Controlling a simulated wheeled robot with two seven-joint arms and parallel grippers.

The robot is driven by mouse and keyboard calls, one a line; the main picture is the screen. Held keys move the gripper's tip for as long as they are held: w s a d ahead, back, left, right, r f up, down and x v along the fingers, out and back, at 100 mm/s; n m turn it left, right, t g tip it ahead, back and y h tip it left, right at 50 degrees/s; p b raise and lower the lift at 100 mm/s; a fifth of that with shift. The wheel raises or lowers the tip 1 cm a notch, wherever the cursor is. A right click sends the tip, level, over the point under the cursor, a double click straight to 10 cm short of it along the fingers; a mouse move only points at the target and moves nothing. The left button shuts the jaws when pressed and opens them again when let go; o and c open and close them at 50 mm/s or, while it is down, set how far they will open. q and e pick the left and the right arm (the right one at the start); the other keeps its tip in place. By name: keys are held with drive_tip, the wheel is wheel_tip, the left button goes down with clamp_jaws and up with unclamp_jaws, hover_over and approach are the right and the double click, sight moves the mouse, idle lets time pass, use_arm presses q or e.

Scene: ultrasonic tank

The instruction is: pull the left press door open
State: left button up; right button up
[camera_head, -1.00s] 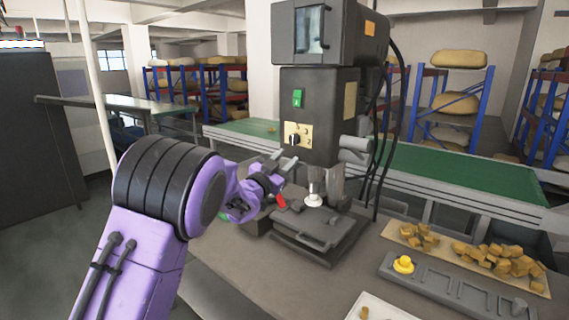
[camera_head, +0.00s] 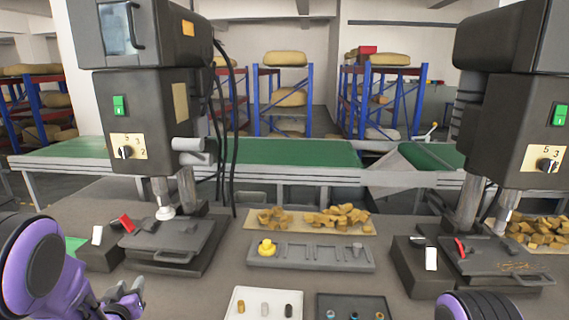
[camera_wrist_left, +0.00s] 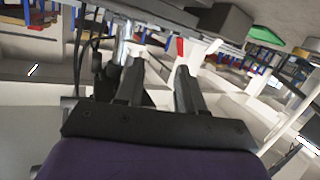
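The left press (camera_head: 145,100) is a dark grey machine at the left of the head view. On the front of its upper housing is a pale, glassy panel door (camera_head: 118,30) with a dark vertical handle (camera_head: 136,27); it looks closed. My left gripper (camera_head: 128,298) is low at the bottom left, in front of the press base and well below the door, not touching it. In the left wrist view its two dark fingers (camera_wrist_left: 158,82) stand apart with nothing held between them. My right gripper is out of sight; only part of my right arm shows at the bottom right.
A second press (camera_head: 515,110) stands at the right. Between them are a grey slotted holder (camera_head: 310,257) with a yellow knob, a white tray (camera_head: 264,302), a dark tray (camera_head: 352,308) and brown chunks (camera_head: 340,217). A green conveyor (camera_head: 290,153) runs behind.

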use_arm(q)
drive_tip(key=s+d+f+n+g, duration=0.2)
drive_tip(key=s+d+f+g, duration=0.15)
drive_tip(key=s+f, duration=0.85)
drive_tip(key=s+d+f+g+b, duration=0.1)
drive_tip(key=s+d+f+g, duration=0.2)
drive_tip(key=s+f, duration=0.6)
drive_tip(key=s+d+f+g+h+b, duration=0.1)
drive_tip(key=s+d+f+g+b, duration=0.1)
drive_tip(key=s+f+g, duration=0.3)
drive_tip(key=s+d+f, duration=0.1)
drive_tip(key=s+f, duration=0.3)
drive_tip(key=s, duration=0.6)
drive_tip(key=shift+s, duration=0.35)
